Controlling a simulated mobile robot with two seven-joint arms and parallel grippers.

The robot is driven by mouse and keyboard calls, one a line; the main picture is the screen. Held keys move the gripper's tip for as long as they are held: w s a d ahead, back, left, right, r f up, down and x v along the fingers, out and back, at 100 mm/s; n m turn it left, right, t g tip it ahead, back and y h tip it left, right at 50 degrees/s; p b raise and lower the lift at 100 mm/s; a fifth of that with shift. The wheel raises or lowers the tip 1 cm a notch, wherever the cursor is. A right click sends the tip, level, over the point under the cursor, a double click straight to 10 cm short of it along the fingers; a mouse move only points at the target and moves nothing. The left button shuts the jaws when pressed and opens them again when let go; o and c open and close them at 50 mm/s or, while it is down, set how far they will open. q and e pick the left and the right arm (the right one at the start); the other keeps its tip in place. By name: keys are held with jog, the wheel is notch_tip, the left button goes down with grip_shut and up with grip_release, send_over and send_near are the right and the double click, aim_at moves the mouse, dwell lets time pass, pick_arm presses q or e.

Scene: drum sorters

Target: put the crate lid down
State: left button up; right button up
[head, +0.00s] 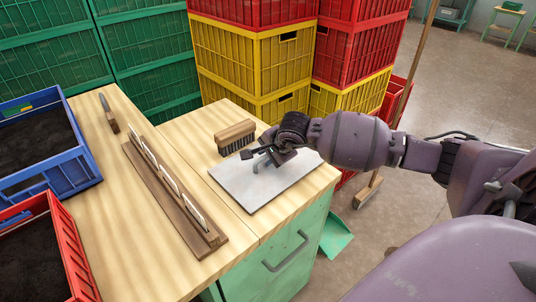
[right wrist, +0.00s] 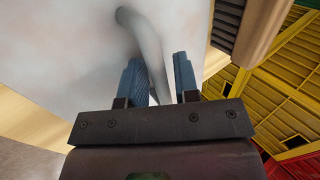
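The crate lid (head: 262,190) is a flat pale grey plate with a bar handle. It is level at the right front of the wooden worktop; I cannot tell whether it rests there or hangs just above. My right gripper (head: 262,160) is over the lid, at its handle. In the right wrist view the lid (right wrist: 60,60) fills much of the picture. Its curved handle (right wrist: 142,38) runs between the two blue fingers of my right gripper (right wrist: 160,78), which appear closed on it. My left gripper is not in view.
A brush (head: 235,134) lies just behind the lid. Blue (head: 75,178) and red (head: 75,260) crates of dark soil are at the far left. Stacked yellow and red crates (head: 255,60) stand behind the worktop.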

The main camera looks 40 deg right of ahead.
jog(key=shift+o, duration=0.7)
jog(key=shift+r, duration=0.1)
jog(key=shift+r, duration=0.2)
jog(key=p+v, duration=0.2)
jog(key=v, duration=0.9)
jog(key=shift+s+r, duration=0.3)
